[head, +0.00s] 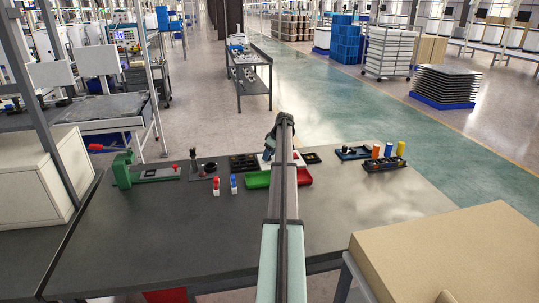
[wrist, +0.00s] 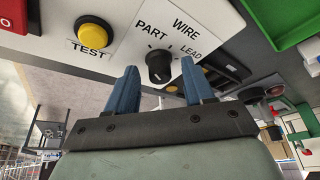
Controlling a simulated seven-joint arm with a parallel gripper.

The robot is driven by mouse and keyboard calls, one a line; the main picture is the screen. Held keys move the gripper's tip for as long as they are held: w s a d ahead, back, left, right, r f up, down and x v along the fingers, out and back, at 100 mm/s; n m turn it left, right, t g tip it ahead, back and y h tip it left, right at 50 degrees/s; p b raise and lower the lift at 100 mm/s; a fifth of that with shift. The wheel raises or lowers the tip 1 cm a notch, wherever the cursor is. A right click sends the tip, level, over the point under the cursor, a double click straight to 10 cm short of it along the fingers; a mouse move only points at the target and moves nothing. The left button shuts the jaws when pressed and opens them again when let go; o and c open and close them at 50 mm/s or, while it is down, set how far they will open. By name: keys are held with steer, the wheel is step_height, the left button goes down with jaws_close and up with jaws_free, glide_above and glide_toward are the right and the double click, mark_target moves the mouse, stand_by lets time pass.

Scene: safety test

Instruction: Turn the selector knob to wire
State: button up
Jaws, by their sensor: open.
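The selector knob (wrist: 160,66) is black and round, on a white panel (wrist: 120,12) in the wrist view. Labels PART, WIRE and LEAD are printed around it, with WIRE between the other two. I cannot tell surely which label its pointer faces. My gripper (wrist: 160,68) is open, with its two blue fingers on either side of the knob in the picture. Gaps show between fingers and knob; I cannot tell the depth. In the head view my gripper (head: 272,146) is over the far part of the table, and my arm hides the knob.
A yellow TEST button (wrist: 93,36) is beside the knob on the panel. A green bin (head: 257,180) and a red bin (head: 304,176) stand close to my arm. A green tool (head: 122,170) is at left, small bottles (head: 388,150) at right.

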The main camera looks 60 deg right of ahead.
steer(key=shift+c, duration=0.2)
jaws_close()
stand_by(0.3)
steer(key=shift+a+m, duration=0.1)
steer(key=shift+m, duration=0.2)
steer(key=m+h, duration=0.1)
steer(key=m, duration=0.1)
steer(key=m+h, duration=0.1)
steer(key=m, duration=0.2)
steer(key=shift+a+m+g, duration=0.15)
steer(key=shift+m+g, duration=0.15)
steer(key=m+h, duration=0.1)
steer(key=m, duration=0.1)
steer(key=m+g+h, duration=0.1)
steer(key=m, duration=0.2)
steer(key=shift+w+g, duration=0.15)
steer(key=shift+g, duration=0.15)
steer(key=shift+m, duration=0.4)
steer(key=shift+o, duration=0.2)
jaws_free()
